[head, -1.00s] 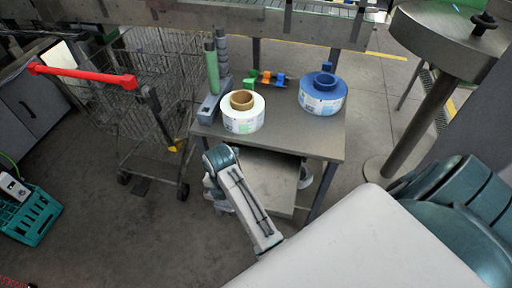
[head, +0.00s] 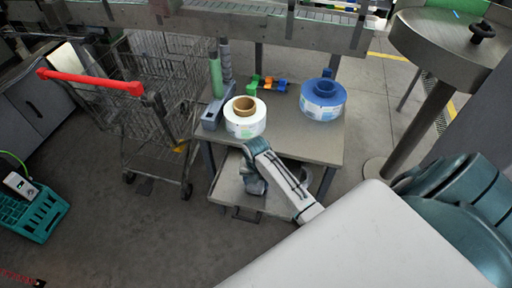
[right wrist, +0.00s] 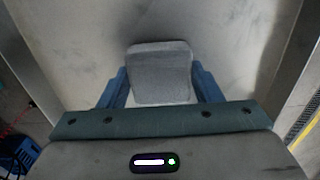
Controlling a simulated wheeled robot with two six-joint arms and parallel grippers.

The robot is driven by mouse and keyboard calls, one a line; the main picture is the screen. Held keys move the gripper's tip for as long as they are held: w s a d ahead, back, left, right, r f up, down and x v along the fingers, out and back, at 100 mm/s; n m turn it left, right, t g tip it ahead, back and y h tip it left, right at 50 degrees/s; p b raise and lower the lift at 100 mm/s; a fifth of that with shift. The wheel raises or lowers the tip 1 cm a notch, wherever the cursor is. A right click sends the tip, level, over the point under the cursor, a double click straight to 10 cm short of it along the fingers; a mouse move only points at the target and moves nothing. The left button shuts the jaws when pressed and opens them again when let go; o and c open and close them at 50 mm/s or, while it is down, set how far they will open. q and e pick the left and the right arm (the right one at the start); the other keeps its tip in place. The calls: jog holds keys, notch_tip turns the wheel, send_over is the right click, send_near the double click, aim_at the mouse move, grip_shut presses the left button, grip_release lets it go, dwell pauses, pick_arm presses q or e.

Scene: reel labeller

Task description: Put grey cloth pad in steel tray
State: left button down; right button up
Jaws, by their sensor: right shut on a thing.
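The grey cloth pad (right wrist: 160,72) sits between the blue fingers of my right gripper (right wrist: 160,92) in the right wrist view. The gripper is shut on it. Below is a pale, scuffed metal surface (right wrist: 85,50) with raised sides. In the head view my right gripper (head: 254,186) is over an open, shallow, drawer-like grey tray (head: 226,190) under the table top; the pad is hidden there. This may be the steel tray, but I cannot be sure. Whether the pad touches the surface, I cannot tell. My left gripper is not in view.
The table (head: 300,143) above carries a white reel (head: 245,127), a blue reel (head: 322,107), small coloured pieces (head: 268,84) and a grey holder (head: 212,115). A wire cart (head: 150,110) stands left, a teal crate (head: 38,215) further left. Floor in front is free.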

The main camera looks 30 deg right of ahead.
jog(key=o, duration=0.9)
jog(key=shift+r+b, duration=1.45)
jog(key=shift+r, duration=4.55)
